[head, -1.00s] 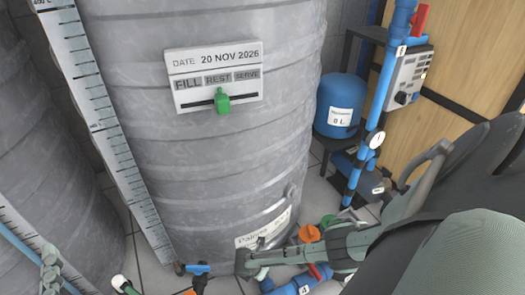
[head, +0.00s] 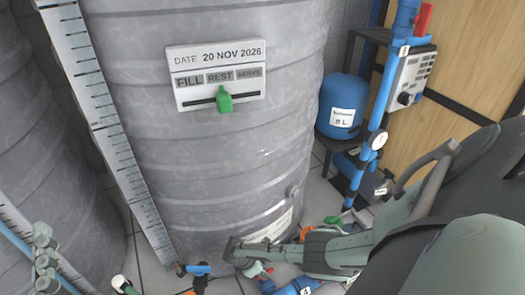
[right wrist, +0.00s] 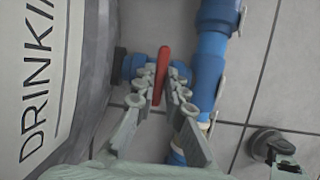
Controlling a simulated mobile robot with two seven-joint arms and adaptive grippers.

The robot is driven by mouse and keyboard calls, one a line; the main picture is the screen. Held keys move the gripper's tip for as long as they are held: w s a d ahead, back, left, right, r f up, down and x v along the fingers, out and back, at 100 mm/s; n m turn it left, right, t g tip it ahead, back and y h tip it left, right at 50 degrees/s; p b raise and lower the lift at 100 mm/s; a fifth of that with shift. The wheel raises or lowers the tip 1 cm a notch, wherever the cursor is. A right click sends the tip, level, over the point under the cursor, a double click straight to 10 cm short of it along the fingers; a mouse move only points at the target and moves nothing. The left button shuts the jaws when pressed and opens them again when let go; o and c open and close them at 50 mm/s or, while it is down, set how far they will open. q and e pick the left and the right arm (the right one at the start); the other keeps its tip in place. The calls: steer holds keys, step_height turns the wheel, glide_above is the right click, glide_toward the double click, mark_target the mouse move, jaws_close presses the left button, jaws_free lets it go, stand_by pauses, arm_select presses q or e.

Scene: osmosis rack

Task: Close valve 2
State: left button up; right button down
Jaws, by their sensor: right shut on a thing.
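A red valve handle (right wrist: 161,68) on blue pipework stands between the fingers of my right gripper (right wrist: 161,86) in the right wrist view. The fingers are shut on it, one on each side. The handle points nearly along the gripper. Its number cannot be read. In the head view my right gripper (head: 248,254) reaches in from the right, low against the front of the grey tank, and mostly covers that valve. My left gripper (head: 45,262) shows only in part at the lower left edge, and its jaws are unclear.
The grey tank (head: 200,165) carries a date board (head: 217,76) with a green slider.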

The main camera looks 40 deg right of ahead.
steer(key=shift+d, duration=0.1)
steer(key=c, duration=1.6)
jaws_free()
steer(key=v, duration=1.2)
steer(key=shift+s, duration=0.1)
